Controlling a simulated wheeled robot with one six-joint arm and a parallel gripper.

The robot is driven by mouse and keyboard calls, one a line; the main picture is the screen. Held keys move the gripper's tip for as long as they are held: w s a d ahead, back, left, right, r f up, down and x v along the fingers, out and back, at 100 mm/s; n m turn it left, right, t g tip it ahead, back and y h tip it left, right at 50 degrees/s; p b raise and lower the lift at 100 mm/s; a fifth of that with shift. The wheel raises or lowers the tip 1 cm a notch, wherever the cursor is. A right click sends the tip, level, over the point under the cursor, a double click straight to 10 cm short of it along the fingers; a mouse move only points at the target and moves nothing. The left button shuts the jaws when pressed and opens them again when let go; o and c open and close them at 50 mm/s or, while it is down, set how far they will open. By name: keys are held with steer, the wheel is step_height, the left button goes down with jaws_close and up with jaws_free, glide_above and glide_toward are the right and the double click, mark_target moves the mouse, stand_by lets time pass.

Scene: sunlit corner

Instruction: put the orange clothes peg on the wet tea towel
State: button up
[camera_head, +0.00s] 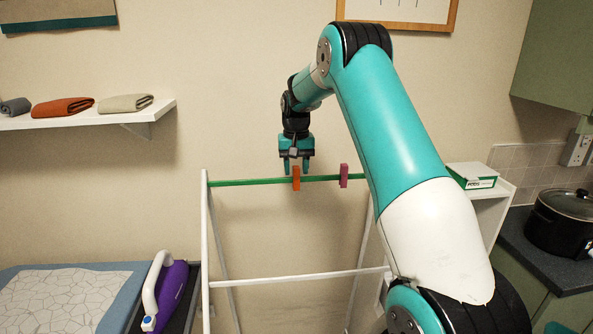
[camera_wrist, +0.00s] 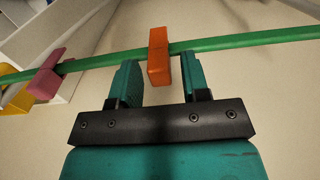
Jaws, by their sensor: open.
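The orange clothes peg (camera_head: 296,178) is clipped on the green rail (camera_head: 240,182) of a white drying rack. My gripper (camera_head: 296,168) is above the rail at the peg, fingers pointing down. In the wrist view the orange peg (camera_wrist: 158,55) stands between the two open teal fingertips of my gripper (camera_wrist: 157,82), a little beyond them, with a gap on either side. The fingers are not closed on it. I cannot make out a wet tea towel for certain in either view.
A pink peg (camera_head: 344,176) sits on the same rail to the right; the wrist view also shows a yellow thing (camera_wrist: 15,88) beyond it. A purple iron (camera_head: 172,292) stands by the ironing board (camera_head: 20,276). Folded cloths (camera_head: 63,107) lie on a wall shelf. A pot (camera_head: 565,222) is at right.

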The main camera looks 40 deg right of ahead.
mark_target(296, 167)
steer(key=c, duration=0.6)
step_height(296, 167, up, 7)
steer(key=p, duration=0.6)
steer(key=shift+r, duration=0.2)
steer(key=shift+c, duration=0.2)
steer(key=shift+f, duration=0.2)
